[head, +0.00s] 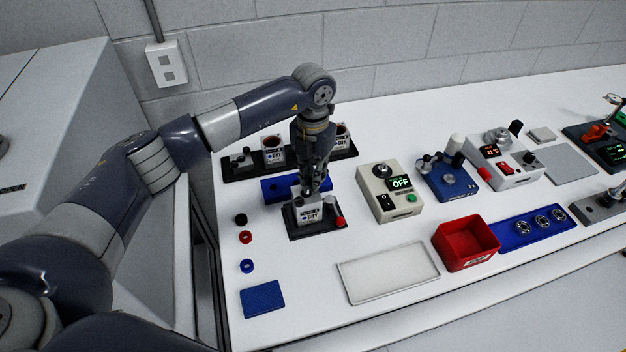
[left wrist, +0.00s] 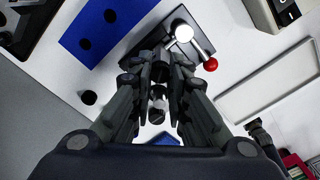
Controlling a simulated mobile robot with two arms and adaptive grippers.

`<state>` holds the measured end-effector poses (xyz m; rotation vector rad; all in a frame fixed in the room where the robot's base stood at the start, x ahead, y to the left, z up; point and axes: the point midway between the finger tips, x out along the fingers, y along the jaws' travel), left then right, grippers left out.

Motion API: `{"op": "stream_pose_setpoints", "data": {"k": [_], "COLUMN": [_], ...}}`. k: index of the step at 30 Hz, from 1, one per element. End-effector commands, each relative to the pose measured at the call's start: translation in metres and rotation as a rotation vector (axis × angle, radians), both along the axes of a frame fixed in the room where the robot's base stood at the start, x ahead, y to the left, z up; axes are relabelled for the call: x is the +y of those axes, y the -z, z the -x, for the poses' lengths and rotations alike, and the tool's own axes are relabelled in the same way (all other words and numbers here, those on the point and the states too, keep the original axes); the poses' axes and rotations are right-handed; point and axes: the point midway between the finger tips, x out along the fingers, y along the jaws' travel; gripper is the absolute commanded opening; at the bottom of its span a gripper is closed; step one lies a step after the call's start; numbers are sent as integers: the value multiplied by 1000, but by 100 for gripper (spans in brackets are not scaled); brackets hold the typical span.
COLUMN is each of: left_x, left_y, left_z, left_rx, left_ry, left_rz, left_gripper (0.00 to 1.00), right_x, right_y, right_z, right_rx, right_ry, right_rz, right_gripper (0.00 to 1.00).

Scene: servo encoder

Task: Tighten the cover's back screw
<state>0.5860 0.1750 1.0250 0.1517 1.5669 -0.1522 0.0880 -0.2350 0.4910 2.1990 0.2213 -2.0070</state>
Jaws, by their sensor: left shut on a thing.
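The servo unit (head: 308,215) is a pale box with a printed label, standing upright in a black fixture (head: 304,235) near the left of the bench. The fixture has a white post (left wrist: 184,33) and a red-ball lever (left wrist: 210,65), both beside the unit. My left gripper (head: 313,187) points down over the top of the unit. Its fingers are shut on a small dark part (left wrist: 160,72), seen between the fingertips in the left wrist view. The fingers hide most of the cover and its screws, so I cannot tell which screw this is.
Behind stands a black rack (head: 240,174) with labelled units, and a blue block (head: 275,191) with holes. The tester showing OFF (head: 390,195) is to the right. A red bin (head: 465,245) and white tray (head: 388,272) are in front. Small rings (head: 245,237) lie left.

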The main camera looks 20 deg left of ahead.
Motion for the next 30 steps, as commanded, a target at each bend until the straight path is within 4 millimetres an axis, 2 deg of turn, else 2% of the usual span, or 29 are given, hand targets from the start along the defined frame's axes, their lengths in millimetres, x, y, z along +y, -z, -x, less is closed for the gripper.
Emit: {"op": "stream_pose_setpoints", "data": {"k": [1,5,17,18,21,30], "left_x": [1,0,0,0,0,0], "left_y": [6,4,-1,-1,-1,-1], "left_z": [-1,-1,0,0,0,0], "left_rx": [-5,-3,-1,-1,-1,-1], "left_ry": [45,144,194,194,193,192], "left_rz": [-1,-1,-1,-1,0,0], "left_gripper": [0,0,0,20,38,38], "right_x": [0,0,0,0,0,-2], "right_y": [14,24,25,25,24,25], "right_z": [0,0,0,0,0,-1], "right_rx": [0,0,0,0,0,0], "right_ry": [0,0,0,0,0,-1], "right_rz": [0,0,0,0,0,2], "right_gripper": [40,40,40,40,40,40]}}
